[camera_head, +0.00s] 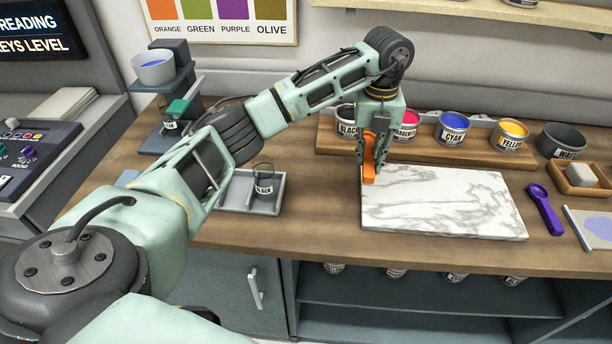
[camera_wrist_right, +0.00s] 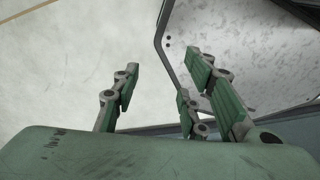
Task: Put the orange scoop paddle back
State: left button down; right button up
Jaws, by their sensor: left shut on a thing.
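My left gripper (camera_head: 370,150) is in the head view, pointing down at the left back corner of the marble slab (camera_head: 470,215). It is shut on the orange scoop paddle (camera_head: 369,163), which hangs upright with its lower end at the slab's edge. I cannot tell whether the paddle touches the slab. The gripper hides part of the paddle. My right gripper (camera_wrist_right: 162,75) shows only in the right wrist view. Its fingers are spread apart with nothing between them.
A wooden rack with ink cans, including the yellow can (camera_head: 509,134), stands behind the slab. The waste pot (camera_head: 562,140) and a purple scoop (camera_head: 545,210) are at right.

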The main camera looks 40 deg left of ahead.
pick_arm(q)
jog(key=p, duration=0.4)
send_over(321, 200)
jog(key=f, duration=0.6)
jog(key=shift+w, duration=0.2)
jog(key=shift+s+f, duration=0.2)
jog(key=shift+f, duration=0.2)
notch_tip(321, 200, down, 3)
jog(key=shift+f+p, duration=0.15)
jog(key=shift+p, duration=0.65)
jog(key=shift+w+a+f, duration=0.1)
jog(key=shift+f, duration=0.1)
jog(key=shift+f, duration=0.1)
jog(key=c, duration=2)
grip_release()
jog(key=o, duration=0.4)
